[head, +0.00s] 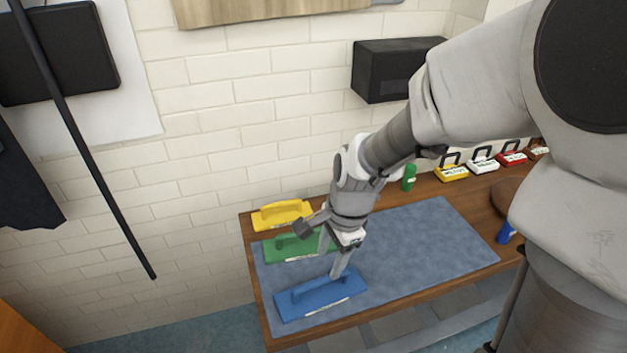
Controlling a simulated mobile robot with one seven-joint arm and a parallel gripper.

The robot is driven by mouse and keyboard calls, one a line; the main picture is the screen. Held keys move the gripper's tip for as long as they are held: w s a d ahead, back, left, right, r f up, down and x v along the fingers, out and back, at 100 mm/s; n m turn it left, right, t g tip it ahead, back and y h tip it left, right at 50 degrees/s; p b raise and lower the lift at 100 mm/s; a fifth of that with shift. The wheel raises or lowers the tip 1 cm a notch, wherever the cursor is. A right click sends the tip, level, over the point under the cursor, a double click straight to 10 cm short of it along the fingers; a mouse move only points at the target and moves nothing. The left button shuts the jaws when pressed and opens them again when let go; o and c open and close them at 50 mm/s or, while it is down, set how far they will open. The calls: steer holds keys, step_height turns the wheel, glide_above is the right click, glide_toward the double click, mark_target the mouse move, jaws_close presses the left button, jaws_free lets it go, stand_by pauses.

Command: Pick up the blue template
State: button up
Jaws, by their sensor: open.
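The blue template (321,299) is a flat block with a raised handle along its top. It lies on the front left of the grey-blue mat (420,245) in the head view. My gripper (331,264) is open and points down just above and behind the blue template's handle. One finger appears close to the handle; I cannot tell whether it touches. Nothing shows between the fingers. A green template (283,248) lies behind the blue one, partly hidden by my gripper. A yellow template (281,214) lies farther back.
The mat covers much of the wooden table (257,304). A green bottle (409,177) and several padlock-like blocks, one yellow (451,174), stand along the back. A blue object (505,232) is at the right. The mat's middle right is clear.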

mark_target(322, 279)
steer(key=f, duration=0.3)
steer(key=a+f+b, duration=0.1)
steer(key=f, duration=0.2)
steer(key=f+b, duration=0.1)
steer(key=f, duration=0.2)
steer(key=shift+w+a+f, duration=0.15)
steer(key=shift+w+a, duration=0.1)
steer(key=shift+w, duration=0.1)
jaws_close()
stand_by(1.0)
